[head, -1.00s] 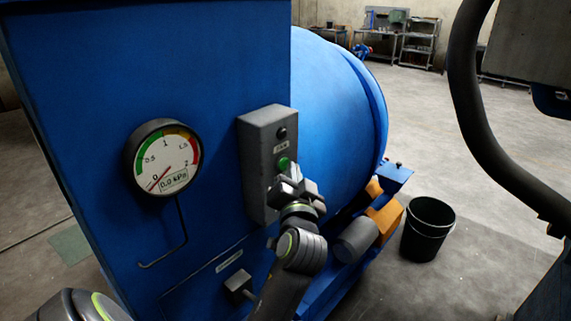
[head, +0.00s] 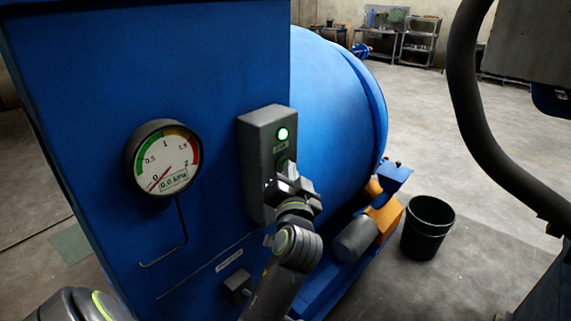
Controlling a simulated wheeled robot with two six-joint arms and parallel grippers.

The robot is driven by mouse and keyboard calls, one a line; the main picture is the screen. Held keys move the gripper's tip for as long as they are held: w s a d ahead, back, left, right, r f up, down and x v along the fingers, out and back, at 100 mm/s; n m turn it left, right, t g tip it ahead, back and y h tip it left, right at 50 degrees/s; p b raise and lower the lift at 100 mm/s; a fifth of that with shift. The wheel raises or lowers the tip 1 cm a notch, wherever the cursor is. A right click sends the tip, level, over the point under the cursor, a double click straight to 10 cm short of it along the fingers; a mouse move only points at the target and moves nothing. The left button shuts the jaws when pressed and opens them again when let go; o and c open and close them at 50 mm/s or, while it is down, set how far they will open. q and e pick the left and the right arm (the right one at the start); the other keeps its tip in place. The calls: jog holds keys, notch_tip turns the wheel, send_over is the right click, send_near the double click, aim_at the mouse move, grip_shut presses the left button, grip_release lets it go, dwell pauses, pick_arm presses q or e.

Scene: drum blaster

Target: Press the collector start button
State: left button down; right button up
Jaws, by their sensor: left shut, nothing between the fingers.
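The grey control box (head: 256,165) is mounted on the blue cabinet. Its round lamp (head: 283,134) near the top glows green, above a small label. The green start button (head: 282,162) sits below the label, mostly hidden by my gripper. My left gripper (head: 284,178) is shut and empty, with its tips at the button. I cannot tell whether they touch it. My right gripper is out of view.
A round pressure gauge (head: 163,158) sits left of the box on the blue cabinet (head: 80,90). The blue drum (head: 335,120) bulges to the right. A black bucket (head: 428,228) stands on the floor, and a dark hose (head: 480,130) hangs at right.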

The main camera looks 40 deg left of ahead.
pick_arm(q)
jog(key=shift+d, duration=0.9)
jog(key=shift+s, duration=0.1)
